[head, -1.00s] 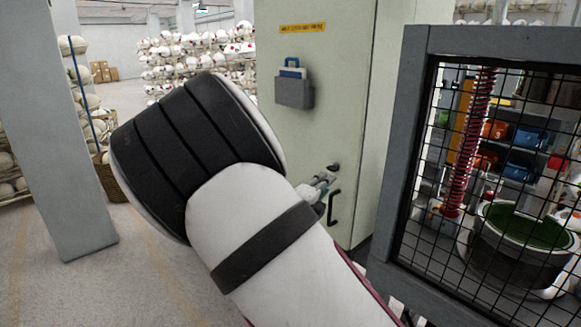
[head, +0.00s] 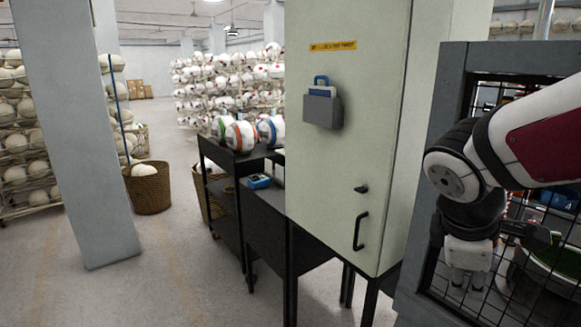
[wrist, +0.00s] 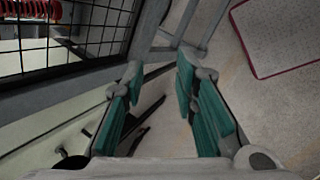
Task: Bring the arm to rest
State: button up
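My arm is folded in the right part of the head view, in front of the mesh guard. My gripper (head: 467,281) hangs below the wrist there, pointing down. In the wrist view my gripper (wrist: 160,76) shows two fingers with green pads standing apart. Nothing is between them, so it is open and empty.
The grey-framed mesh guard (head: 449,72) stands at the right, close to my arm. A pale green cabinet (head: 345,175) with a black handle (head: 361,230) is left of it. A dark cart (head: 229,166) bears several balls. A pillar (head: 75,150) stands left, with clear floor (head: 175,270) between.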

jog(key=s+a+r+m+t+y, duration=0.2)
jog(key=s+a+r+m+y, duration=0.1)
jog(key=s+a+m, duration=0.5)
jog(key=s+m+y, duration=0.1)
jog(key=m, duration=0.2)
jog(key=shift+s+a+r+t+y+b, duration=0.15)
jog(key=shift+s+a+t+y+b, duration=0.15)
jog(key=shift+s+a+y+b, duration=0.1)
jog(key=shift+o, duration=0.6)
jog(key=shift+w+d, duration=0.1)
jog(key=shift+w, duration=0.05)
